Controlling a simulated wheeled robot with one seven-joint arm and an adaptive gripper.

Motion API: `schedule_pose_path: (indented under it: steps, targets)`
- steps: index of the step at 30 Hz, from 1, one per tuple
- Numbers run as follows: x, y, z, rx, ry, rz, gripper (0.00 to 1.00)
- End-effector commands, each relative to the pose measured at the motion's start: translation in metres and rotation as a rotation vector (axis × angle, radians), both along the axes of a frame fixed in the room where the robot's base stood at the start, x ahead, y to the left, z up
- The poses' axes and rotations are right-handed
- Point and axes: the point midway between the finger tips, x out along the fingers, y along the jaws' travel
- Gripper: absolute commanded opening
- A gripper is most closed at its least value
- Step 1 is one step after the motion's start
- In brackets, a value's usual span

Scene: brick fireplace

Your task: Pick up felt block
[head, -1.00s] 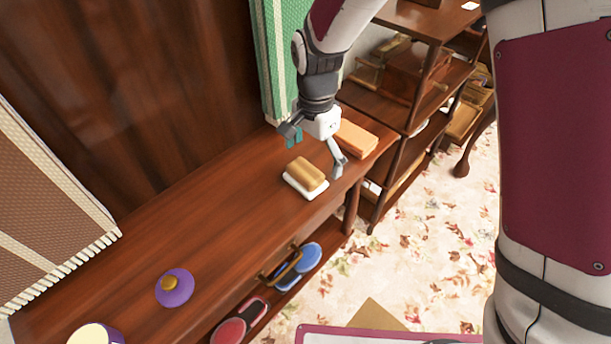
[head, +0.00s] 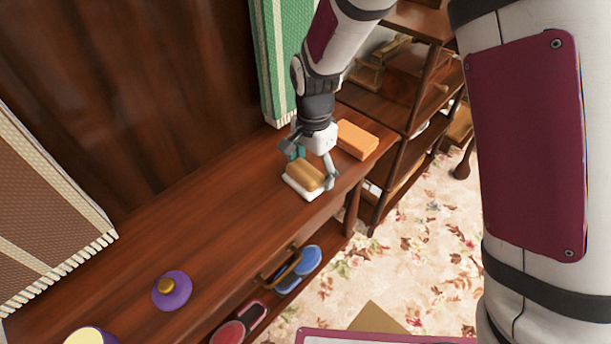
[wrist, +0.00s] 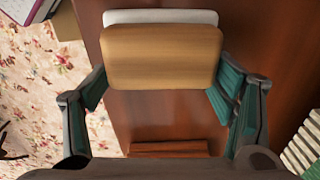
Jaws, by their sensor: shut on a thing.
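The felt block (head: 304,178) has a tan wooden top and a white felt layer underneath. It sits on the brown wooden shelf top (head: 215,215), close to its front edge. In the wrist view the block (wrist: 162,57) fills the upper middle, its white layer showing along the far edge. My gripper (head: 311,169) is down at the block with one finger on each side, shut on it. In the wrist view the teal finger pads of my gripper (wrist: 160,84) flank the near part of the block. Any gap under the block is hard to see.
An orange block (head: 357,139) lies just behind on the same top. A purple round object with a gold knob (head: 171,291) stands at lower left. Brushes (head: 297,263) lie on the lower shelf. A green hanging textile (head: 278,70) is close behind my arm.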

Motion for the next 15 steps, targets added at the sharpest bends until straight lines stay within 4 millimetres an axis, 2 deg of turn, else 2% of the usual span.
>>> schedule_pose_path:
  steps: [8, 11, 15]
  targets:
    - [-0.002, -0.001, -0.001, -0.004, 0.006, 0.000, 0.49]
    - [-0.002, -0.001, 0.006, -0.003, 0.005, 0.000, 0.37]
    - [-0.001, 0.000, 0.023, -0.001, 0.002, -0.001, 0.37]
